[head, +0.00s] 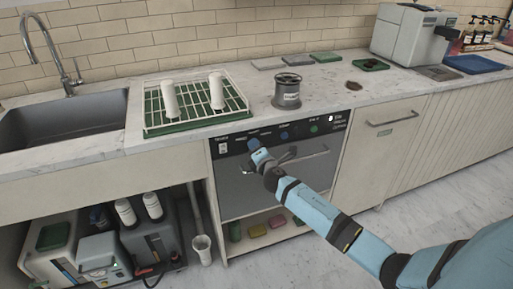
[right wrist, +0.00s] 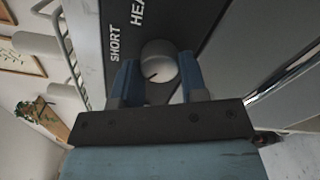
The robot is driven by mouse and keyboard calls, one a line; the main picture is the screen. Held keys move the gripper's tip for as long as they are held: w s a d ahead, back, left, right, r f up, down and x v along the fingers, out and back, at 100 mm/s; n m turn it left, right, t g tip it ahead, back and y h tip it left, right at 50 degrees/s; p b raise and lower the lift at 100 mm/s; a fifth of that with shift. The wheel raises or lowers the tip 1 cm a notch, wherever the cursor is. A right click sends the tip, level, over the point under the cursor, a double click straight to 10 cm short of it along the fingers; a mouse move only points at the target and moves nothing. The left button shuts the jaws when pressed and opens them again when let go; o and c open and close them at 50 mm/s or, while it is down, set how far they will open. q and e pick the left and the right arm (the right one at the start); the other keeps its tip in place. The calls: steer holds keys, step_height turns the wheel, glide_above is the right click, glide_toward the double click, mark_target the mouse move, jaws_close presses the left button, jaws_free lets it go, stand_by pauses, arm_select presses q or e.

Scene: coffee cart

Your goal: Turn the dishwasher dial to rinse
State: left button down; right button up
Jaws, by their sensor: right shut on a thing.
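The dishwasher (head: 307,181) is built in under the counter, with a black control panel (head: 318,126) along its top edge. My right gripper (head: 256,146) is at the left part of this panel. In the right wrist view, the round grey dial (right wrist: 158,60) sits between the two blue fingers of my right gripper (right wrist: 158,76), which are shut on it. A dark mark on the dial points toward the lower left of that view. The labels "SHORT" and "HEA", the latter cut off, show beside the dial. No rinse label is readable. My left gripper is not in view.
A dish rack (head: 150,131) with two white upright items stands on the counter, beside a grey container (head: 287,92). The sink (head: 60,120) is at left. A handle bar (head: 305,156) crosses the dishwasher front. Open shelves with machines are below left.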

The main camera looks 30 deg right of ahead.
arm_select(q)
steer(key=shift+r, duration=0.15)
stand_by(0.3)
arm_select(e)
steer(key=o, duration=0.9)
arm_select(q)
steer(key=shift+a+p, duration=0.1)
steer(key=shift+p, duration=0.4)
arm_select(e)
steer(key=v, duration=1.3)
steer(key=shift+s, duration=0.4)
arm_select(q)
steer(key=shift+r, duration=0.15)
